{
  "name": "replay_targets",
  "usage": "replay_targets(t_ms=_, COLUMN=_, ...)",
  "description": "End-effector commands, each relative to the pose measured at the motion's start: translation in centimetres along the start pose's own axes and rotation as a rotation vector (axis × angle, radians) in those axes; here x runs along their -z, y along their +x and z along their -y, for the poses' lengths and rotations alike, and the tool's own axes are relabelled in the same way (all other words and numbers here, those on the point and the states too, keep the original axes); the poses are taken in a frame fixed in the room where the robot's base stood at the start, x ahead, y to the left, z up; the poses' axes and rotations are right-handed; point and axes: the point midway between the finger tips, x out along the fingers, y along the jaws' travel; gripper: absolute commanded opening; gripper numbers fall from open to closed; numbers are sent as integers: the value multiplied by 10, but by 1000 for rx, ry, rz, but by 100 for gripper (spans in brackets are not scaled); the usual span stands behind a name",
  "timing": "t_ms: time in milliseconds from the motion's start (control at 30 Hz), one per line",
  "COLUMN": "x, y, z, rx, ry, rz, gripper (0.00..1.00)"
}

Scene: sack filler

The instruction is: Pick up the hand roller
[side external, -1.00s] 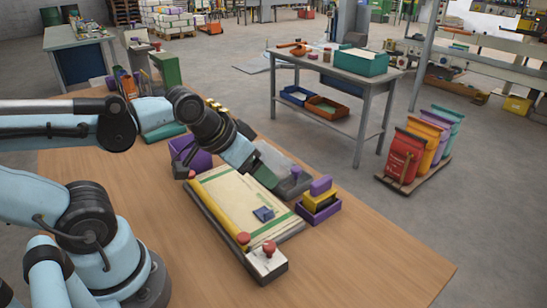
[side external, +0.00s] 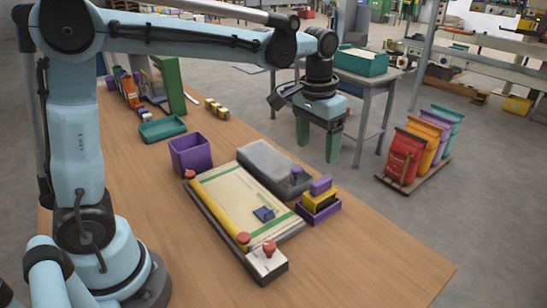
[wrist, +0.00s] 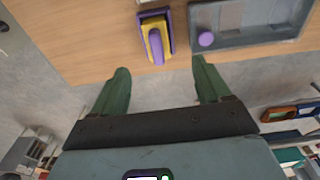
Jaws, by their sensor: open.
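My gripper (side external: 318,140) has green fingers pointing down, apart and empty, raised near the table's far right edge. In the wrist view its fingertips (wrist: 160,66) are spread with nothing between them. A yellow block with a purple handle (side external: 320,187) sits in a purple holder (side external: 318,212) beside the tray.
A board with a pale sack (side external: 235,195), a yellow bar and red knobs lies left of the tray. A purple bin (side external: 191,154) and green tray (side external: 162,131) stand farther back. The table's front right is clear. A grey workbench (side external: 362,76) stands beyond the table.

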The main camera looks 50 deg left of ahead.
Motion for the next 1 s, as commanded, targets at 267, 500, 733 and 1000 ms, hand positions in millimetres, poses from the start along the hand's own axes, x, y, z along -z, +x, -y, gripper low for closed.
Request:
replay_targets(t_ms=267, x=16, y=13, z=-7, rx=6, ry=0, rz=74, gripper=77)
replay_targets(t_ms=500, x=14, y=43, z=-7, rx=7, ry=0, rz=76, gripper=77)
replay_targets(t_ms=733, x=12, y=73, z=-7, rx=7, ry=0, rz=75, gripper=77)
replay_targets(t_ms=1000, x=11, y=91, z=-7, rx=7, ry=0, rz=75, gripper=77)
